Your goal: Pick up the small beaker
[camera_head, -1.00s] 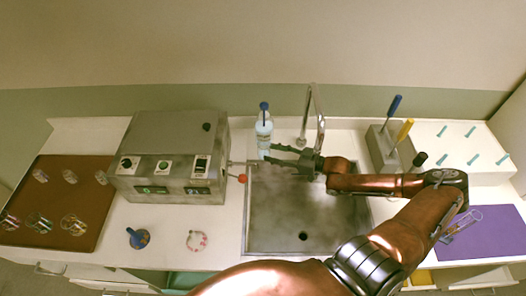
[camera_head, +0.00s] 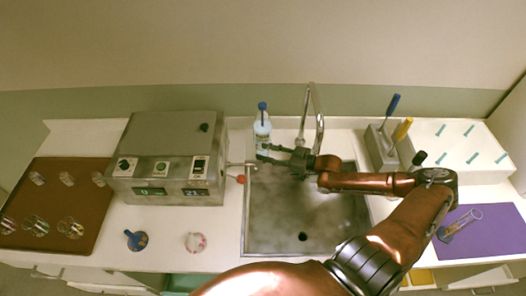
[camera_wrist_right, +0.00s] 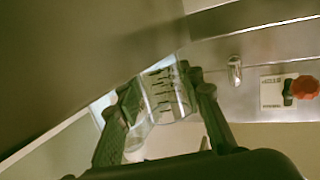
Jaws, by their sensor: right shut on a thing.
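My right gripper (camera_head: 264,154) reaches in from the right over the back left of the sink. It shows also in the right wrist view (camera_wrist_right: 158,93), where its two fingers are shut on a clear beaker (camera_wrist_right: 164,98) with dark scale marks, one finger on each side. In the head view the beaker is hard to make out against the clear bottle with a blue top (camera_head: 262,127); I cannot tell whether it rests on anything. My left gripper is not in view.
A grey machine (camera_head: 170,145) with a red-tipped lever (camera_head: 240,180) stands left of the sink (camera_head: 305,245). A faucet (camera_head: 319,120) rises behind. A brown tray (camera_head: 60,200) with several glass vessels is at left, a purple mat (camera_head: 485,235) at right.

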